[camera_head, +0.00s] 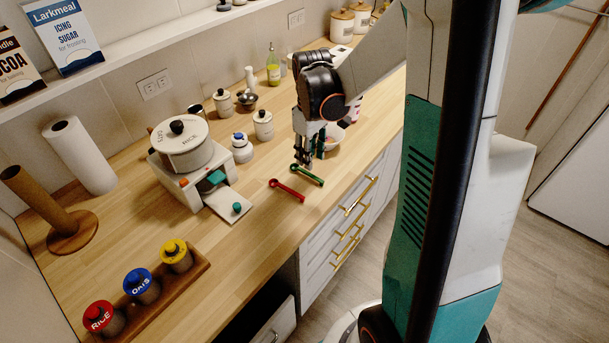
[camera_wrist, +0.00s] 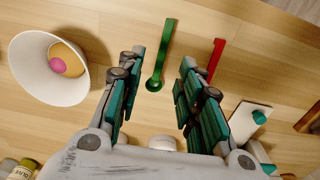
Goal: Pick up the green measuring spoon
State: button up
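The green measuring spoon (camera_head: 308,175) lies flat on the wooden counter near its front edge. In the wrist view the green spoon (camera_wrist: 163,54) lies ahead of and between my fingers, its bowl toward me and its handle pointing away. My gripper (camera_head: 310,160) is above the counter beside the spoon, pointing down. The wrist view shows my gripper (camera_wrist: 162,90) open, with a wide gap between the green-padded fingers and nothing held. A red measuring spoon (camera_head: 287,190) lies next to the green one; it also shows in the wrist view (camera_wrist: 216,58), partly behind the right finger.
A white bowl (camera_wrist: 48,70) with a pink item stands left of my gripper in the wrist view. A white dispenser (camera_head: 187,146) with a tray stands left of the spoons. Several jars stand behind. The counter (camera_head: 256,214) around the spoons is clear.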

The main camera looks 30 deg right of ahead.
aim_at(311, 175)
jog(key=shift+s+f+b, duration=0.2)
jog(key=shift+f+b, duration=0.4)
jog(key=shift+f, duration=1.05)
jog(key=shift+s+f+b, duration=0.15)
jog(key=shift+f+b, duration=0.45)
jog(key=shift+f, duration=1)
jog(key=shift+r, duration=0.1)
grip_shut()
